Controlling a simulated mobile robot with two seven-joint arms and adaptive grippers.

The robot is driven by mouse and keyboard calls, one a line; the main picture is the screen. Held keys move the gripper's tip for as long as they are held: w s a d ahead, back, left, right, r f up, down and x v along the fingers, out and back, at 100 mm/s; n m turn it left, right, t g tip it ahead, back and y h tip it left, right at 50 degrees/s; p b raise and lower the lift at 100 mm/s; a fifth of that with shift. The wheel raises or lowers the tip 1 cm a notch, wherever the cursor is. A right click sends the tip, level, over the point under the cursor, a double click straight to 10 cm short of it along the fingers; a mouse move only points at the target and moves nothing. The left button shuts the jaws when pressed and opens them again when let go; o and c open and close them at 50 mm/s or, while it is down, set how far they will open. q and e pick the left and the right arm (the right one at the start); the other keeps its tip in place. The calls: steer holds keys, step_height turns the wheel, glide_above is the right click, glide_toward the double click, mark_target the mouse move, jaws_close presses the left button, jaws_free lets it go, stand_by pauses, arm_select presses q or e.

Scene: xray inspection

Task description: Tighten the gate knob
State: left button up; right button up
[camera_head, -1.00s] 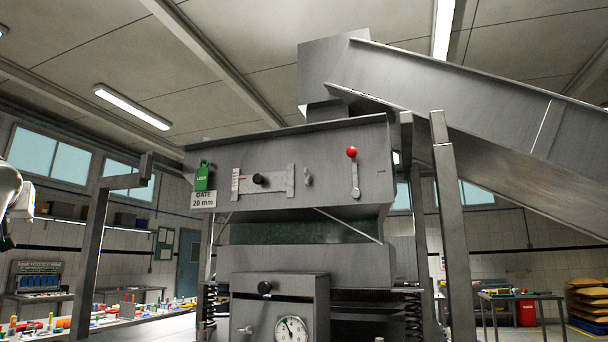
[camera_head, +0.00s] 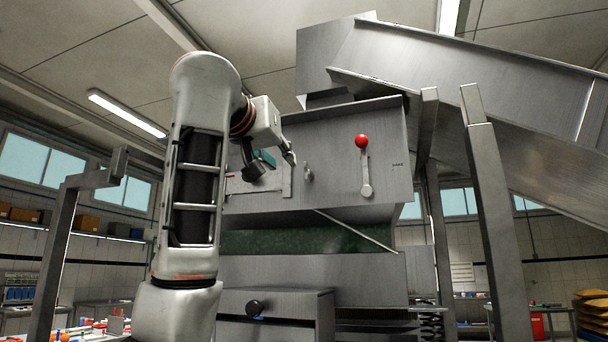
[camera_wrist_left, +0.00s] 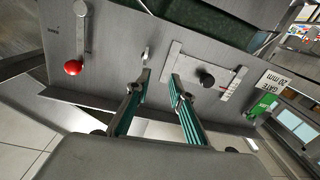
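The machine's grey front panel (camera_head: 340,195) carries a slotted gate plate with a scale (camera_wrist_left: 228,85) and a black round knob (camera_wrist_left: 206,78). A small grey wing-shaped knob (camera_head: 308,173) sits on the panel beside the plate; it also shows in the wrist view (camera_wrist_left: 146,55). I cannot tell which of the two is the gate knob. My left gripper (camera_head: 273,168) is in front of the panel and hides the black knob in the head view. In the wrist view its fingers (camera_wrist_left: 160,80) are apart and empty, pointing between the two knobs. My right gripper is out of view.
A red-ball lever (camera_head: 362,141) is right of the wing knob. A green tag (camera_wrist_left: 262,107) and a "GATE 20 mm" label (camera_wrist_left: 274,81) are beyond the scale. A lower box with another black knob (camera_head: 254,307) juts out below. Steel posts (camera_head: 490,210) flank the machine.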

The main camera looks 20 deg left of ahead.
mark_target(305, 169)
arm_select(q)
steer(key=shift+m+h, duration=0.3)
steer(key=w+d+p, duration=0.1)
steer(key=w, duration=0.1)
steer(key=w+d+p, duration=0.1)
steer(key=w, duration=0.2)
steer(key=w+d+p, duration=0.1)
steer(key=w, duration=0.1)
steer(key=shift+w+r, duration=0.1)
steer(key=shift+w, duration=0.2)
jaws_close()
